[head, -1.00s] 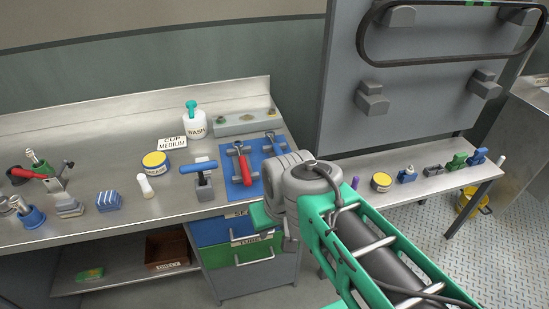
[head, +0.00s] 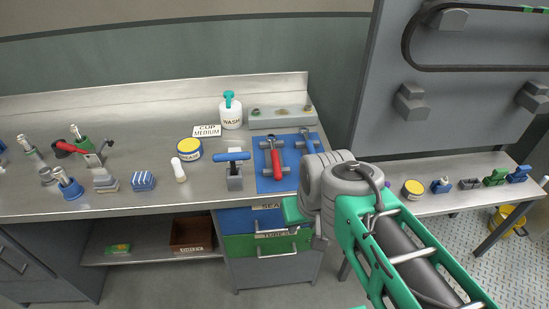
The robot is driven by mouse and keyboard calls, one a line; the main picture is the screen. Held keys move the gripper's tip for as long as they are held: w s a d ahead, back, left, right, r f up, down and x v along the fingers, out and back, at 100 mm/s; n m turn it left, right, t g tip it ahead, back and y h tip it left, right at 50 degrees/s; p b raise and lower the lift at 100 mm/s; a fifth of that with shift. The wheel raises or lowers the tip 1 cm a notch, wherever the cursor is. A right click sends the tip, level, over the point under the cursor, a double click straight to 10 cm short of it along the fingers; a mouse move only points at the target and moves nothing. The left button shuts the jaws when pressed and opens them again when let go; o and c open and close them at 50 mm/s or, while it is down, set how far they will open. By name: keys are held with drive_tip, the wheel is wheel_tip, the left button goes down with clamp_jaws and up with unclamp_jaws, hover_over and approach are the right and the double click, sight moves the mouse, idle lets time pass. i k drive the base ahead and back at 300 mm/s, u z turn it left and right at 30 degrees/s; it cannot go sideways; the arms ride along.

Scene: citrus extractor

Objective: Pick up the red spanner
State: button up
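The red spanner (head: 277,166) lies on a blue mat (head: 264,182) on the steel bench, its handle toward the front edge. Small grey blocks sit on both sides of it. A blue spanner (head: 309,143) lies just right of it on the same mat. My arm's grey joint and green link stand in front and to the right of the mat and cover its lower right part. My gripper's fingers do not show, so its state is not visible.
A blue-handled press tool (head: 235,172) stands just left of the mat. A WASH bottle (head: 231,112) and a grey block (head: 283,117) stand behind. A yellow-lidded tub (head: 189,149) is further left. A grey upright panel (head: 385,120) rises at the right.

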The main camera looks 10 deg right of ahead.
sight(277, 173)
drive_tip(key=z, duration=1.25)
drive_tip(key=i, duration=0.55)
drive_tip(key=u, duration=3.65)
drive_tip(key=i, duration=0.5)
